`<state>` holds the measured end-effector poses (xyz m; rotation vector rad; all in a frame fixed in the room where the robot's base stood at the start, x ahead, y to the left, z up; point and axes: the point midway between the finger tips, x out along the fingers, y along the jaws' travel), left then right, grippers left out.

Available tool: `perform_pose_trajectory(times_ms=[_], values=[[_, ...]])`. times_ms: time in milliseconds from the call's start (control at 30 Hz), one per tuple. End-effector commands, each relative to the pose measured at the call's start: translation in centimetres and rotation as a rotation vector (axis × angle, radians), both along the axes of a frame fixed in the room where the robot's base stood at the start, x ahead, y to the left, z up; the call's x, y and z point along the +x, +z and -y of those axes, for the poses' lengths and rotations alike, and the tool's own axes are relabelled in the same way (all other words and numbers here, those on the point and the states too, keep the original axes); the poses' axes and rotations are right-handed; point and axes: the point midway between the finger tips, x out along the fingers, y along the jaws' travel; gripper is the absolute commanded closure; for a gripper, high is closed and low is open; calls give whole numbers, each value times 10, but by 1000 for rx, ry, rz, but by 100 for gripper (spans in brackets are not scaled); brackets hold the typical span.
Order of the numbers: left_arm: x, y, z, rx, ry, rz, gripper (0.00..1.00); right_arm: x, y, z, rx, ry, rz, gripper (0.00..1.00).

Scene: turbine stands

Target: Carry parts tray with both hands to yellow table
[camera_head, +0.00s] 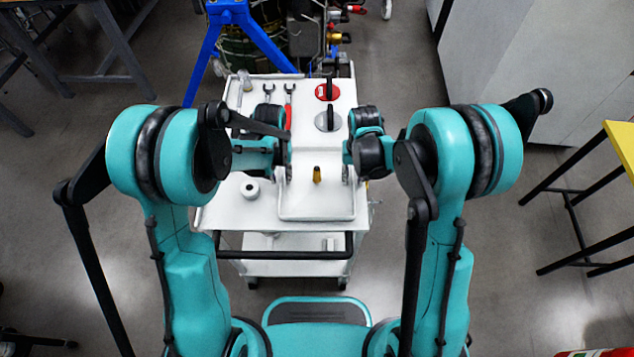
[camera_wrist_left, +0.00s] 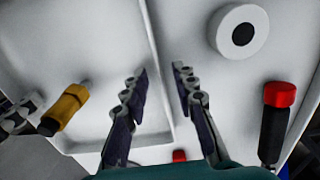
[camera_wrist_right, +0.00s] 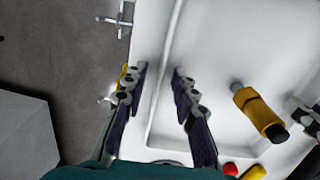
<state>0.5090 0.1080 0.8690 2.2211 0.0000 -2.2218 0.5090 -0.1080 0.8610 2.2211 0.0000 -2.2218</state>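The white parts tray (camera_head: 335,207) lies on the near part of the white cart, with a yellow-and-black part (camera_head: 317,175) standing out in it. My left gripper (camera_head: 285,172) is at the tray's left side and my right gripper (camera_head: 347,172) at its right side. In the left wrist view the left fingers (camera_wrist_left: 160,70) are open, with the tray's side wall running between them. In the right wrist view the right fingers (camera_wrist_right: 159,68) are open around the opposite wall. Contact with the walls cannot be told. The yellow table (camera_head: 622,145) stands at the right edge.
On the cart (camera_head: 222,215) are a white ring (camera_head: 250,189), wrenches (camera_head: 289,95), and red (camera_head: 327,91) and grey round items behind the tray. A black handle bar (camera_head: 285,254) crosses the cart's near side. Grey floor (camera_head: 480,215) is clear between cart and yellow table.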

Motion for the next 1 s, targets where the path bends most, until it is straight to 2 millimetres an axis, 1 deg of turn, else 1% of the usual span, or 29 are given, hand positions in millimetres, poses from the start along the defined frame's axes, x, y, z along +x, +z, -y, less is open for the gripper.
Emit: perform_pose_trajectory(times_ms=[100, 133, 167, 200, 233, 600, 733, 867, 1000], values=[[0, 0, 0, 0, 0, 0, 72, 0, 0, 0, 0, 0, 0, 72], [0, 0, 0, 0, 0, 0, 75, 0, 0, 0, 0, 0, 0, 75], [0, 0, 0, 0, 0, 0, 83, 0, 0, 0, 0, 0, 0, 83], [0, 0, 0, 0, 0, 0, 94, 0, 0, 0, 0, 0, 0, 94], [0, 0, 0, 0, 0, 0, 100, 0, 0, 0, 0, 0, 0, 100], [0, 1, 0, 0, 0, 0, 100, 0, 1, 0, 0, 0, 0, 100], [0, 4, 0, 0, 0, 0, 100, 0, 4, 0, 0, 0, 0, 100], [0, 12, 0, 0, 0, 0, 100, 0, 12, 0, 0, 0, 0, 100], [0, 26, 0, 0, 0, 0, 100, 0, 26, 0, 0, 0, 0, 100]])
